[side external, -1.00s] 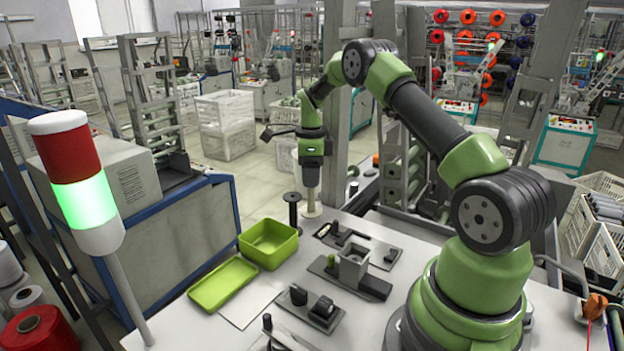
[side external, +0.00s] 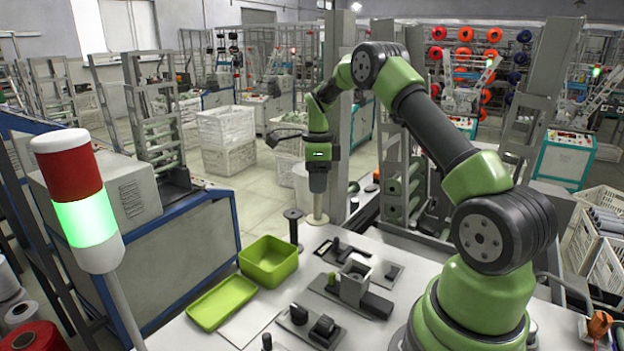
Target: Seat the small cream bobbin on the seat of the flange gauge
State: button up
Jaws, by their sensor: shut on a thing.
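My gripper (side external: 318,186) points straight down at the back of the white table, right of the dark spool (side external: 294,226). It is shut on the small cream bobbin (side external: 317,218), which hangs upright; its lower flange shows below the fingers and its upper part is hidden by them. The bobbin appears a little above the table. I cannot tell for certain which fixture is the flange gauge. A dark plate with small posts (side external: 358,256) lies at the back right, and a dark base with a grey square block (side external: 353,284) lies in front of it.
A green bin (side external: 268,262) and a flat green tray (side external: 222,303) stand on the left. A dark fixture with two black knobs (side external: 310,327) lies at the front. A red-and-green signal lamp (side external: 78,200) stands at the left edge.

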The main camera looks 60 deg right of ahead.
jog(key=s+a, duration=0.2)
jog(key=s, duration=0.6)
jog(key=s+a, duration=0.2)
jog(key=s, duration=0.7)
jog(key=shift+w+d+f, duration=0.1)
jog(key=shift+w+f, duration=0.05)
jog(key=shift+f, duration=0.8)
jog(key=shift+w+d+f, duration=0.1)
jog(key=shift+f, duration=0.8)
jog(key=shift+f, duration=0.4)
jog(key=o, duration=0.8)
notch_tip(320, 180, up, 7)
